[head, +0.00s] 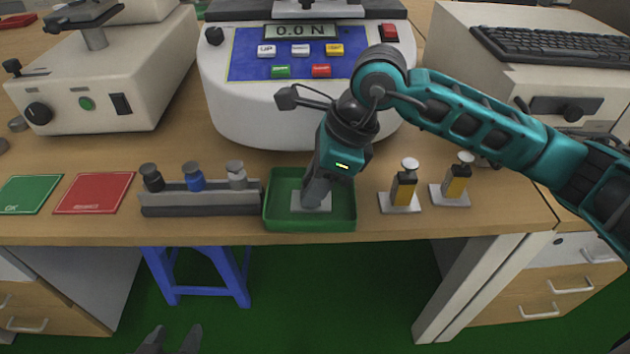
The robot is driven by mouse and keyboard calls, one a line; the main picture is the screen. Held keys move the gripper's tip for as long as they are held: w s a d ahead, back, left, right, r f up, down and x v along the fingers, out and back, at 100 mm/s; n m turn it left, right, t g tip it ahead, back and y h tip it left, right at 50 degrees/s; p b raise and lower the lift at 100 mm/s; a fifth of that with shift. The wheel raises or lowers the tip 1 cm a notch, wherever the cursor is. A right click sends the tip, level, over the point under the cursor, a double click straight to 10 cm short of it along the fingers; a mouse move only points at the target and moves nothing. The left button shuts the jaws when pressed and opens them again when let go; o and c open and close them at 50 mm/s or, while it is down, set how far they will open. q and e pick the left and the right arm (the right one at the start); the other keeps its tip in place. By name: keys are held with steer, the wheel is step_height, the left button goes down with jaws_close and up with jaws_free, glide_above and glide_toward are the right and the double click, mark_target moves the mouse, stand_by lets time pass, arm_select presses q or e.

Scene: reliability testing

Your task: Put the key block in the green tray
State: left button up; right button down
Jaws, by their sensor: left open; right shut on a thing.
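The green tray (268,215) lies near the front edge of the bench, in the middle of the head view. My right gripper (317,192) points down into it and is shut on the key block (300,207). Only the block's light grey base plate shows clearly, inside the tray and low at its floor; the fingers hide its upper part. I cannot tell whether the plate touches the floor. Two similar blocks, dark and yellow with round caps and pale plates, stand right of the tray (404,190) (457,181). My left gripper (170,341) shows only its parted fingertips at the bottom edge.
A grey rack (200,204) with three capped pieces stands just left of the tray. A red mat (94,193) and a green mat (28,193) lie further left. A force tester (290,110) reading 0.0 N stands behind. A blue stool (198,275) is under the bench.

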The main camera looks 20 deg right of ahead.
steer(key=c, duration=0.8)
jaws_free()
steer(key=shift+c, duration=0.2)
steer(key=shift+r, duration=0.1)
steer(key=shift+d+r+p, duration=0.1)
steer(key=shift+r+p, duration=0.25)
steer(key=shift+p, duration=0.05)
steer(key=p+v, duration=0.2)
steer(key=v, duration=0.9)
steer(key=shift+r, duration=0.15)
